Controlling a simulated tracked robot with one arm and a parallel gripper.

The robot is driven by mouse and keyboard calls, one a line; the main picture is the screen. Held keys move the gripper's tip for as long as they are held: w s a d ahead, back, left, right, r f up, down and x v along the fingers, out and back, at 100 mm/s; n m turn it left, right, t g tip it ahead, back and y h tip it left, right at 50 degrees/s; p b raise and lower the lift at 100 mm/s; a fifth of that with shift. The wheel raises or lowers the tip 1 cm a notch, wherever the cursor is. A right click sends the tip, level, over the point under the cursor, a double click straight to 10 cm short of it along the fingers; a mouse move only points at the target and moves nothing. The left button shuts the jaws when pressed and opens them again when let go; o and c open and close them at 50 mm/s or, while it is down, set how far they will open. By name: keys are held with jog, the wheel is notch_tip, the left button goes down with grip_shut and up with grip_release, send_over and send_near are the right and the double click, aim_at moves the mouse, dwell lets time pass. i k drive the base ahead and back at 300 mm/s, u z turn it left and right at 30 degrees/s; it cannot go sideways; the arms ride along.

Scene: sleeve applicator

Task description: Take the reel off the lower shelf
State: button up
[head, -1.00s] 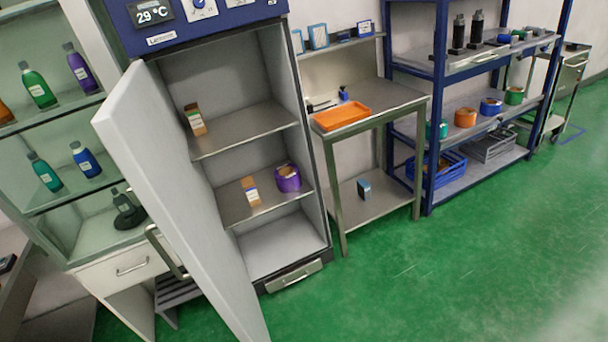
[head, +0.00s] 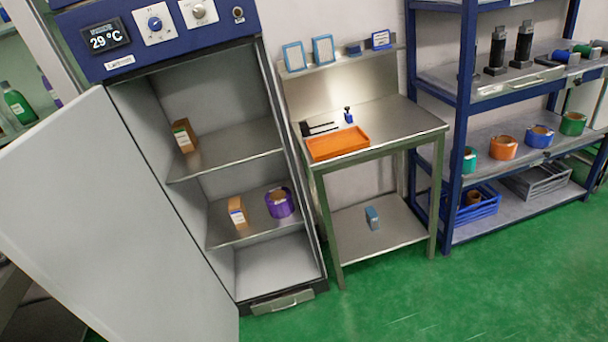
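A purple reel (head: 279,202) sits on the lower shelf (head: 232,231) of an open cabinet with a blue top panel. A small orange-brown box (head: 237,212) stands to the left of the reel on the same shelf, with a small gap between them. The upper shelf (head: 240,146) holds another brown box (head: 184,136). The cabinet door (head: 110,215) is swung open to the left. My gripper is not in view.
A steel table (head: 392,122) with an orange tray (head: 338,143) stands right of the cabinet. A blue rack (head: 455,170) farther right holds several coloured reels. Green floor (head: 420,300) is clear in front. The open door bounds the left side.

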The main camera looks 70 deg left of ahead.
aim_at(280, 203)
jog(key=u, duration=0.05)
jog(key=i, duration=2.3)
jog(key=u, duration=3.2)
jog(key=i, duration=1)
jog(key=z, duration=0.15)
